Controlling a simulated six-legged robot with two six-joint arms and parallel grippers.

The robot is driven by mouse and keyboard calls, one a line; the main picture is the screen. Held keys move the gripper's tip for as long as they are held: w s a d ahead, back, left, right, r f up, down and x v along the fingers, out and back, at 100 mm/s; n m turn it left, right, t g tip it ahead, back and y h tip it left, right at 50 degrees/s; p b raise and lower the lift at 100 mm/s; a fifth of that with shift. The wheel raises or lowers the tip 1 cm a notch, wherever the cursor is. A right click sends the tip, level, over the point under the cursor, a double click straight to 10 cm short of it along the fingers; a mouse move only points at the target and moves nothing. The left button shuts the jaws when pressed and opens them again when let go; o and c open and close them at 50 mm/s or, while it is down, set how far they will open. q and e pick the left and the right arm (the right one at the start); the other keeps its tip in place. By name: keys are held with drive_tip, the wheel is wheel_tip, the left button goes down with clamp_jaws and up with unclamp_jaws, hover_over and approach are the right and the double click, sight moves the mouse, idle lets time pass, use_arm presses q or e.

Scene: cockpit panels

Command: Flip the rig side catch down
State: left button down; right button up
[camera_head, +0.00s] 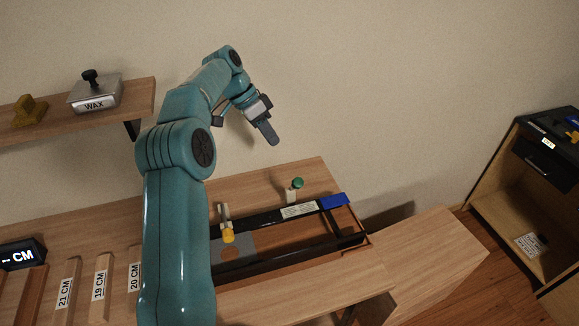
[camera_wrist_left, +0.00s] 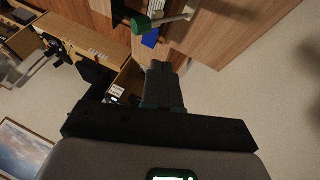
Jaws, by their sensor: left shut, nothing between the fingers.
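The rig (camera_head: 285,245) is a long dark frame on the wooden bench, with a pale label and a blue block (camera_head: 334,201) at its right end. A green-headed lever (camera_head: 298,183) with a pale stem stands up at its back edge. A yellow-tipped lever (camera_head: 228,233) stands at its left part. I cannot tell for sure which is the side catch. My left gripper (camera_head: 268,134) is shut and empty, above and behind the green lever, apart from it. The wrist view shows my fingers (camera_wrist_left: 165,82) below the green head (camera_wrist_left: 140,26). My right gripper is not in view.
A shelf (camera_head: 140,97) at upper left holds a WAX box (camera_head: 95,94) and a yellow block (camera_head: 29,111). Labelled wooden pieces (camera_head: 100,278) and a CM display (camera_head: 20,254) lie at lower left. A cabinet (camera_head: 535,160) stands at right. My left arm hides the rig's left end.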

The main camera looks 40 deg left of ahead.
sight(294, 185)
use_arm(q)
drive_tip(key=d+f, duration=0.6)
drive_tip(key=f, duration=0.2)
drive_tip(key=shift+w+p, duration=0.45)
drive_tip(key=shift+s, duration=0.15)
drive_tip(key=s+d+f+t+y+b, duration=0.1)
drive_tip(key=d+f+b, duration=0.3)
drive_tip(key=b, duration=0.7)
drive_tip(key=s+d+f+m+t+y+b, duration=0.1)
drive_tip(key=s+d+f+y+b, duration=0.2)
drive_tip(key=b, duration=0.7)
drive_tip(key=shift+d+f+t+y+b, duration=0.4)
drive_tip(key=shift+d+f+y, duration=0.15)
drive_tip(key=shift+f, duration=0.3)
